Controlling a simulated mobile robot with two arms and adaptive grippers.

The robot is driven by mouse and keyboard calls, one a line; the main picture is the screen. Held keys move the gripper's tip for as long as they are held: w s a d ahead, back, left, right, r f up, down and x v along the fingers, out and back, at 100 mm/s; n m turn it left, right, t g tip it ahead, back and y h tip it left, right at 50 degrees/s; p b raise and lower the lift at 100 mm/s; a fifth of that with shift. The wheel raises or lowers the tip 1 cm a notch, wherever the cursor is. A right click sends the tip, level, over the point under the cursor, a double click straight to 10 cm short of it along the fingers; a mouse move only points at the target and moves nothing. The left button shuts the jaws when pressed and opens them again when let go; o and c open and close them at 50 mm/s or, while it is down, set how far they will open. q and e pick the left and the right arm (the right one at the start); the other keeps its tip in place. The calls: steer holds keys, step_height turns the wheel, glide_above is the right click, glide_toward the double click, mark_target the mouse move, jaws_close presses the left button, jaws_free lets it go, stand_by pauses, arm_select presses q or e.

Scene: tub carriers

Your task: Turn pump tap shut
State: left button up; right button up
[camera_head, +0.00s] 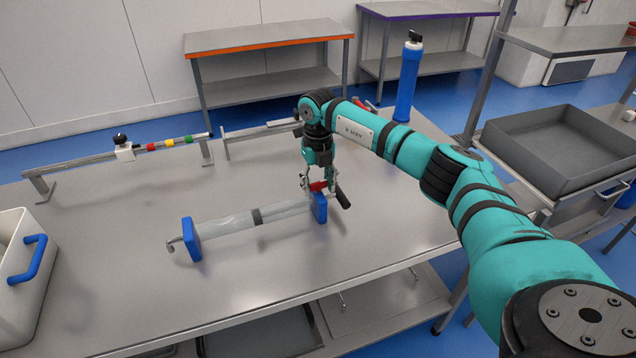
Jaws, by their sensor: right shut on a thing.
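The pump, a clear tube (235,222) with a dark band and blue end blocks, lies across the steel table. Its left block (191,239) has a small bent metal spout. The right block (319,208) sits below my right gripper. A red tap (318,186) shows at that end, with a dark handle (342,197) beside it. My right gripper (319,183) points down and is shut on the red tap; its fingers partly hide the tap, so its exact angle is hard to tell. My left gripper is not in view.
A white tub (22,285) with a blue handle stands at the left edge. A rail (110,158) with coloured bands runs along the back. A tall blue cylinder (409,82) stands at the back right, near a grey tray (560,150).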

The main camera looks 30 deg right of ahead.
mark_target(318, 182)
steer(key=shift+r, duration=0.1)
stand_by(0.4)
steer(key=o, duration=1.2)
step_height(318, 182, up, 12)
steer(key=shift+f, duration=0.1)
